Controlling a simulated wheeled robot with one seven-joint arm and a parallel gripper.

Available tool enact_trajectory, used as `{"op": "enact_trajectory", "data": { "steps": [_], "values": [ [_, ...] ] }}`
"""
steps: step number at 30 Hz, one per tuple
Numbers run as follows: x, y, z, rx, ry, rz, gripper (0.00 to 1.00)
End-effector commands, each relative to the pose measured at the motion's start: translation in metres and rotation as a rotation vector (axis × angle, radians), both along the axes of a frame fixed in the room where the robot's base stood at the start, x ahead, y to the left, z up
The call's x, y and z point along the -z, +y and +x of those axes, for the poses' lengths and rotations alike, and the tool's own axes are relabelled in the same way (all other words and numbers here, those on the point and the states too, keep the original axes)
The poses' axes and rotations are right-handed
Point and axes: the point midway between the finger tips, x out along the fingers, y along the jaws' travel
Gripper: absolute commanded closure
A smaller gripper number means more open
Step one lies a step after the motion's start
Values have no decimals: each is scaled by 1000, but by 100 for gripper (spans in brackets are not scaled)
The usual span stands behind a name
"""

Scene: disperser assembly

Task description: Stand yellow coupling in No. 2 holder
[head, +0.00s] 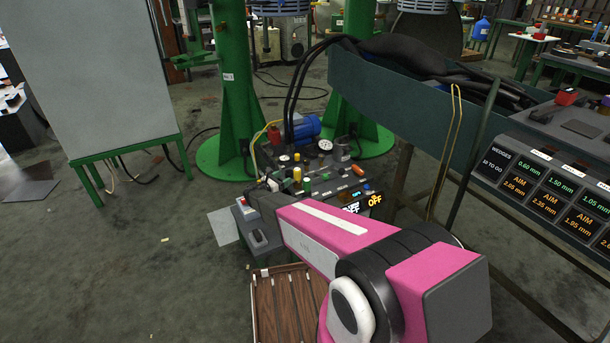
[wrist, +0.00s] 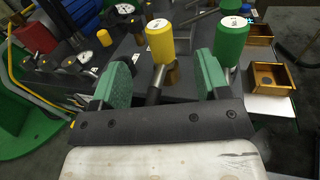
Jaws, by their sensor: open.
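The yellow coupling (wrist: 160,42) is a cylinder with a white marked top. My gripper (wrist: 161,68) is open, with a green pad on each side of the line to the coupling. A green cylinder (wrist: 231,42) with a white top stands to the right, close to the right finger. The No. 2 holder cannot be made out by its label.
Two small open brass-coloured boxes (wrist: 264,76) sit at the right in the wrist view. In the head view the crowded bench (head: 330,187) stands before green columns (head: 230,90).

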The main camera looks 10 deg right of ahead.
Motion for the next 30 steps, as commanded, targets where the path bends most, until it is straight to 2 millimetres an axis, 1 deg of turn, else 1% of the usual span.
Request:
{"op": "enact_trajectory", "data": {
  "steps": [4, 8, 15, 18, 23, 30],
  "values": [
    [0, -1, 1, 0, 0, 0, 31],
    [0, -9, 7, 1, 0, 0, 31],
    [1, -39, 26, 2, 0, 1, 31],
    [0, -46, 31, 1, 0, 0, 31],
    [1, -53, 36, 0, 0, 0, 31],
    [1, -79, 56, 2, 0, 1, 31]
  ]
}}
